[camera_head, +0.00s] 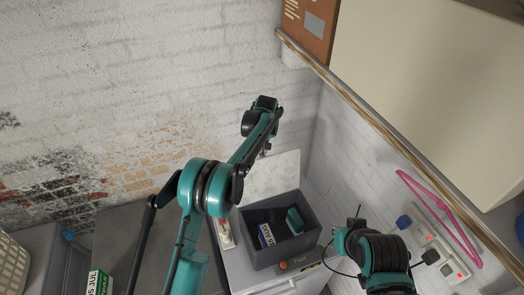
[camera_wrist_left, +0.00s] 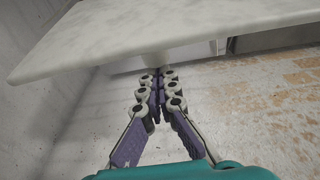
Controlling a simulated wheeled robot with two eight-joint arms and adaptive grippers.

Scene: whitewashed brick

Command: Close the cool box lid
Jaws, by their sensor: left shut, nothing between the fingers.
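The cool box (camera_head: 259,254) is a dark grey open-topped box on a pale surface in the head view. Its whitish lid (camera_head: 274,174) stands raised at the back of the box, near the brick wall. My left gripper (camera_head: 266,148) is at the lid's upper edge, small and partly hidden by my arm. In the left wrist view its fingers (camera_wrist_left: 158,76) are shut and empty, with the pale lid (camera_wrist_left: 140,35) close above and beyond them. I cannot tell whether they touch it. My right arm shows at lower right, but its gripper does not.
A blue-and-white pack (camera_head: 266,236) and a green pack (camera_head: 295,220) are inside the box. A power strip (camera_head: 430,244) with plugs and a pink hanger (camera_head: 440,215) are at right. A wooden-edged shelf (camera_head: 350,100) overhangs at upper right. White brick walls close in behind.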

